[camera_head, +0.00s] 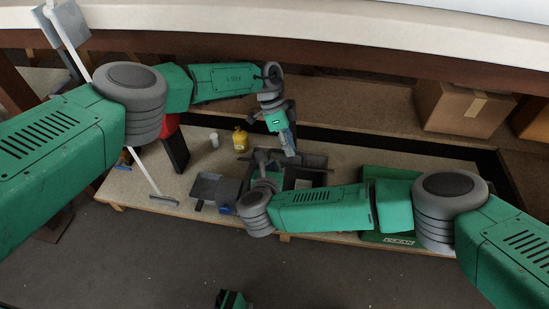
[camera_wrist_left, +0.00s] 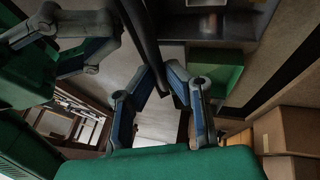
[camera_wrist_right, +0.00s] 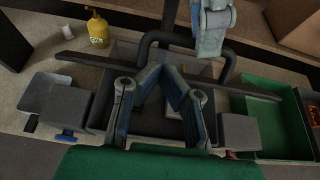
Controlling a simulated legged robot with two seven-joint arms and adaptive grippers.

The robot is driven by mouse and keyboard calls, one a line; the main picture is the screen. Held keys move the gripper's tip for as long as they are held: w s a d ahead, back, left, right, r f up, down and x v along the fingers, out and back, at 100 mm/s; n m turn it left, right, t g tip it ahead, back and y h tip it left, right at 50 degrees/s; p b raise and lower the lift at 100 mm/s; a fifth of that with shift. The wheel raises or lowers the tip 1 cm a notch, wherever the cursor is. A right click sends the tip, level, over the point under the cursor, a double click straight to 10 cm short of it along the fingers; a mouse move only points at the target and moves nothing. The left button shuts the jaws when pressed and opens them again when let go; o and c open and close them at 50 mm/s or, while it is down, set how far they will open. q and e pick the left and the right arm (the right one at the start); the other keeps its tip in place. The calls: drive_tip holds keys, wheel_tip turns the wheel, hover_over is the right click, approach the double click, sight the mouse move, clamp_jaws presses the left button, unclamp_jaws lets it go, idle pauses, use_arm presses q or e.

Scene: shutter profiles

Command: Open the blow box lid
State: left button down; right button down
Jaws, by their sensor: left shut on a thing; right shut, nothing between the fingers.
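The blow box (camera_head: 305,182) is a dark grey box on the low table. It also shows in the right wrist view (camera_wrist_right: 105,112), with a long dark bar and a bent dark handle (camera_wrist_right: 148,42) across it. My left gripper (camera_head: 290,150) reaches down over the box. In the left wrist view its fingertips (camera_wrist_left: 163,82) are shut on the dark handle bar (camera_wrist_left: 143,35). My right gripper (camera_wrist_right: 160,68) is shut and empty, close to the handle's left bend; I cannot tell whether they touch. My right arm hides part of the box. How far the lid is raised is unclear.
A yellow bottle (camera_head: 240,139) and white cup (camera_head: 214,140) stand behind the box. Cardboard boxes (camera_head: 466,108) sit on the back shelf. A white-handled squeegee (camera_head: 163,200) leans left.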

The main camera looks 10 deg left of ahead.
sight(276, 151)
use_arm(q)
drive_tip(key=shift+w+a+f, duration=0.15)
drive_tip(key=shift+w+a, duration=0.1)
drive_tip(key=shift+a, duration=0.1)
use_arm(e)
drive_tip(key=shift+w+r, duration=0.2)
drive_tip(key=shift+w, duration=0.3)
drive_tip(key=shift+w+r, duration=0.15)
drive_tip(key=shift+w, duration=0.3)
drive_tip(key=shift+w+r, duration=0.55)
drive_tip(key=shift+r, duration=0.05)
use_arm(q)
drive_tip(key=c, duration=1.6)
unclamp_jaws()
drive_tip(key=shift+d+f, duration=0.1)
use_arm(e)
drive_tip(key=shift+w+f, duration=0.1)
drive_tip(key=shift+f, duration=0.05)
use_arm(q)
drive_tip(key=shift+s, duration=0.1)
drive_tip(key=shift+r, duration=0.2)
